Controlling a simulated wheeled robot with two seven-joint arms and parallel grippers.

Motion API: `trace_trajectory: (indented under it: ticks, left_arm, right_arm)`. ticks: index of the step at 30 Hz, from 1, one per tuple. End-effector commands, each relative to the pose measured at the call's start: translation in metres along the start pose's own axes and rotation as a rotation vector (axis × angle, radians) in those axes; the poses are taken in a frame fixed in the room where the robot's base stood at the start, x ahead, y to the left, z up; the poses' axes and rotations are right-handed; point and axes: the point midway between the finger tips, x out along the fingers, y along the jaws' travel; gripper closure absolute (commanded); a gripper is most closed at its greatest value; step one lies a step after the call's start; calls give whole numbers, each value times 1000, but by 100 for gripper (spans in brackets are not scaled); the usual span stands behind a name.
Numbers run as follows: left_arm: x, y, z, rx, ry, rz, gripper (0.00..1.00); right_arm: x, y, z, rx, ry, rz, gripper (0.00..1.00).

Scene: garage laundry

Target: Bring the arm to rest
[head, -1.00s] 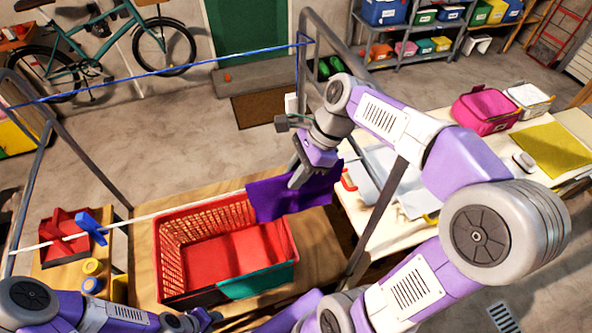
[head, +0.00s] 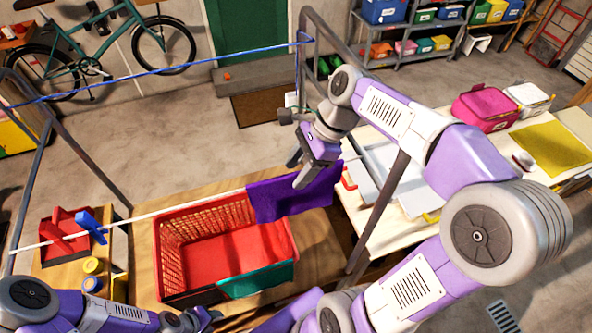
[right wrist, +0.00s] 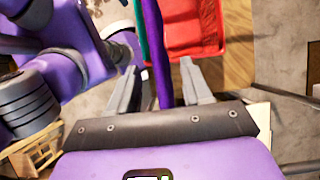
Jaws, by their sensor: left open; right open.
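A purple cloth (head: 275,198) hangs over the white line (head: 170,208), at its right part. My right gripper (head: 299,173) is open at the cloth's upper right. In the right wrist view, the purple cloth (right wrist: 158,55) shows nearly edge-on between the spread fingers of this gripper (right wrist: 158,88), with a gap on both sides. Whether the cloth lies fully between the fingertips in depth is hard to tell. My left gripper (head: 208,318) is low at the bottom edge of the head view, open, in front of the basket and partly cut off.
A red basket (head: 170,245) stands on the wooden table below the line, with a teal cloth (head: 258,280) over its front. A grey frame post (head: 375,222) stands close to my right arm. A blue line (head: 160,80) runs behind.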

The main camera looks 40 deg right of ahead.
Motion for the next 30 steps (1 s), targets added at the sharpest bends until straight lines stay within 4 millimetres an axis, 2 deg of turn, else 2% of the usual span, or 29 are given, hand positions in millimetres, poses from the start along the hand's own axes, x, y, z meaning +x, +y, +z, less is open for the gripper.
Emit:
trace_trajectory:
  ticks: [1, 6, 12, 23, 26, 30]
  left_arm:
    - [-2, 1, 0, 0, 0, 0, 57]
    - [-5, 2, 0, 0, 0, 0, 57]
    - [-7, 3, 0, 0, 0, 0, 57]
    - [-6, 2, 0, 0, 0, 0, 57]
    - [-6, 2, 0, 0, 0, 0, 57]
    - [-3, 1, 0, 0, 0, 0, 57]
  right_arm:
    - [-11, -1, 0, 0, 0, -5, 51]
    - [-40, 0, 0, 1, 0, -4, 51]
    - [-58, 0, 0, 0, 1, -1, 51]
    - [-60, 0, 0, 0, 0, 0, 51]
    - [-55, 0, 0, 0, 0, 2, 51]
    - [-37, 1, 0, 1, 0, 4, 51]
